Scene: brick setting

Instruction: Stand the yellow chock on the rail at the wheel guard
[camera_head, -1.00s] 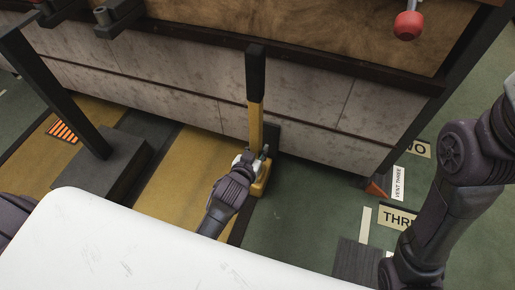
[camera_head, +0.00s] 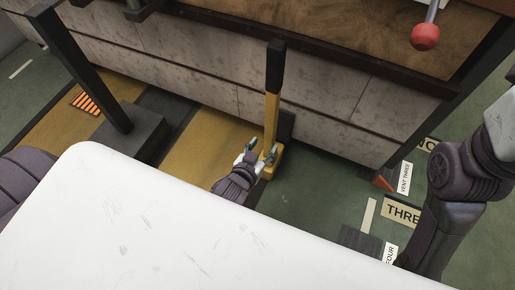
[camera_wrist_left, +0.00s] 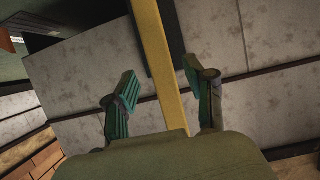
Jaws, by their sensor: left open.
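The yellow chock (camera_head: 272,120) stands upright close to the pale wall, its long yellow handle topped by a black grip (camera_head: 276,66) and its yellow foot low down. My left gripper (camera_head: 261,151) is open at the lower handle. In the left wrist view its teal-padded fingers (camera_wrist_left: 165,95) lie on either side of the yellow handle (camera_wrist_left: 160,62), with gaps showing. A dark upright plate (camera_head: 287,124) is just behind the chock, perhaps the wheel guard. The foot is partly hidden by my gripper, so its contact with the rail cannot be told. My right gripper is out of view.
A dark post on a block (camera_head: 137,138) stands left of the chock. A white surface (camera_head: 170,225) fills the foreground. A red knob (camera_head: 425,37) hangs upper right. An orange wedge (camera_head: 384,182) and floor signs (camera_head: 402,213) lie to the right; green floor between is clear.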

